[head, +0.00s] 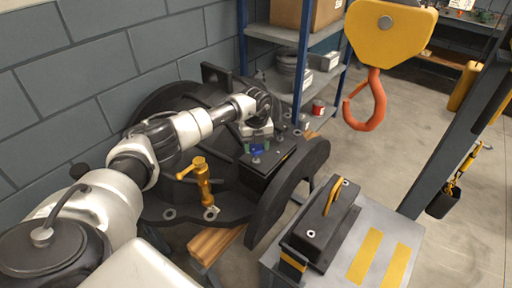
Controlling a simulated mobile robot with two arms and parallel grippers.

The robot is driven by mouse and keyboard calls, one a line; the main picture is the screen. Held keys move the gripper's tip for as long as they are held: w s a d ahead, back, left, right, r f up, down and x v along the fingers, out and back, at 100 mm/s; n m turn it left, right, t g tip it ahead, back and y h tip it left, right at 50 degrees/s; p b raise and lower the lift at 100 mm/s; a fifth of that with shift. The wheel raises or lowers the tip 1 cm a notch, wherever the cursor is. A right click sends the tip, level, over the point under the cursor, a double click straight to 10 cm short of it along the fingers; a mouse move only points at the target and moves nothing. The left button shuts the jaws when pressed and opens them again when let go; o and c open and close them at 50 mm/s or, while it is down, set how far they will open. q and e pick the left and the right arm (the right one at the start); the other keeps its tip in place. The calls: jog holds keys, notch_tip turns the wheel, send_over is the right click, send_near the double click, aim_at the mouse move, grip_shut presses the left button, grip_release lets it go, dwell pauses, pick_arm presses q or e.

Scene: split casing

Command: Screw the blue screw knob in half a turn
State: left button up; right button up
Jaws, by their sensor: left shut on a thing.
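The blue screw knob (257,149) shows as a small blue patch on the dark split casing (157,186), near its middle. My left gripper (257,142) reaches in from the left and points down over the knob. It is shut on the knob, and its fingers hide most of it. My right gripper is not in this view.
A brass tap-like fitting (202,182) stands on the casing left of the knob. A dark curved casing part (275,200) rises in front. An orange crane hook (369,105) hangs at right. A grey cart (345,262) carries a dark block with a yellow handle (331,197).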

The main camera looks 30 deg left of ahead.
aim_at(256, 147)
pick_arm(q)
jog(key=m+b, duration=0.1)
jog(key=m, duration=0.3)
jog(key=shift+m, duration=0.3)
jog(key=m+b, duration=0.2)
jog(key=m, duration=0.2)
jog(key=shift+m, duration=0.3)
jog(key=m+b, duration=0.1)
jog(key=m, duration=0.3)
jog(key=shift+r+m+b, duration=0.1)
jog(key=shift+m+b, duration=0.5)
jog(key=shift+m, duration=1.4)
jog(key=o, duration=0.9)
notch_tip(256, 147, up, 11)
jog(key=shift+f+b, duration=0.1)
jog(key=shift+b, duration=0.4)
